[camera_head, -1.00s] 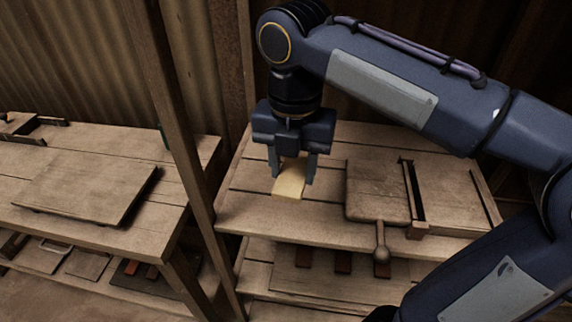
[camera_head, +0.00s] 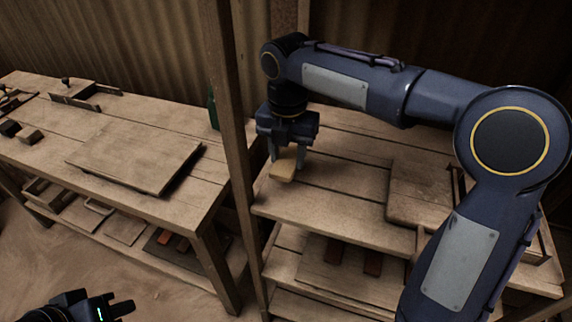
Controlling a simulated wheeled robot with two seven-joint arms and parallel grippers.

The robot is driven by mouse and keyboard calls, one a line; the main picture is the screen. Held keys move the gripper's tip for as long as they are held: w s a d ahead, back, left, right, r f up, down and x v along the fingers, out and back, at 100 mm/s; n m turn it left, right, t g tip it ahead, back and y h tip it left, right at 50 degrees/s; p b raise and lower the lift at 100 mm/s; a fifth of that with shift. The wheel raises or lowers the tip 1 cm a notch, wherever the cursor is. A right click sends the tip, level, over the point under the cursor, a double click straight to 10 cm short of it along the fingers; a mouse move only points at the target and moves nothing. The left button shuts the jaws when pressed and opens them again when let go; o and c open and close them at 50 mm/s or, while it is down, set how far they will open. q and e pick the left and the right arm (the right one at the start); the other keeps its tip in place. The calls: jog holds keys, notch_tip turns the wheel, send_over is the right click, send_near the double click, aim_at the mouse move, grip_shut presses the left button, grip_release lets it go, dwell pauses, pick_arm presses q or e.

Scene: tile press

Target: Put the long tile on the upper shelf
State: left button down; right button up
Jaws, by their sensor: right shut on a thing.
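A pale yellow wooden tile (camera_head: 283,171) is at the left end of the right-hand unit's top board (camera_head: 340,188). My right gripper (camera_head: 287,157) points down and is shut on this tile; the fingers cover part of it. I cannot tell whether the tile touches the board or hangs just above it. My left gripper (camera_head: 118,306) shows only in part at the bottom left, empty over the floor and far from the tile. Its jaw opening is not clear.
A wooden post (camera_head: 236,150) stands close left of my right gripper. A paddle-like board (camera_head: 420,190) lies right on the top board. Dark red tiles (camera_head: 372,262) lie on the shelf below. The left workbench (camera_head: 130,120) carries a flat panel (camera_head: 135,158) and small blocks.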

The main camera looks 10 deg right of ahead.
aim_at(286, 158)
jog(key=shift+w+a+f+b, duration=0.1)
jog(key=shift+w+f+b, duration=0.1)
jog(key=shift+f, duration=0.7)
jog(key=shift+w+f+b, duration=0.1)
jog(key=shift+f+b, duration=0.05)
jog(key=shift+f, duration=0.75)
jog(key=shift+f, duration=0.1)
jog(key=o, duration=1)
jog(key=shift+f, duration=0.1)
notch_tip(286, 158, up, 11)
jog(key=p, duration=0.2)
jog(key=shift+p, duration=0.3)
jog(key=shift+r, duration=0.7)
jog(key=shift+s, duration=0.1)
